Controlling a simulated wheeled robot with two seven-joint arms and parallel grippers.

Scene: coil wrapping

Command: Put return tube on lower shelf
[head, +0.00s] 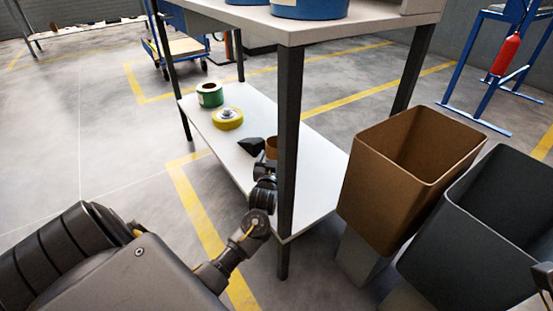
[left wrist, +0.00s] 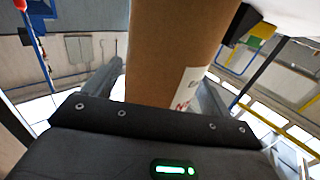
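The brown cardboard tube stands between the two fingers of my left gripper in the left wrist view (left wrist: 165,60), with a white label on its lower right. The fingers meet it on both sides, so the gripper (left wrist: 160,85) looks shut on it. In the head view a little of the tube (head: 271,147) shows above the lower shelf (head: 240,160), behind the front table leg. My left gripper (head: 254,147) is at that spot, partly hidden by the leg. Whether the tube's base touches the shelf is hidden. Only a dark sliver of my right arm shows at the right edge.
A green-sided roll (head: 210,94) and a yellow roll (head: 228,118) lie farther back on the shelf. The table leg (head: 288,140) stands close beside my left arm. A brown bin (head: 385,195) and a dark grey bin (head: 470,240) stand to the right. The shelf's front right is clear.

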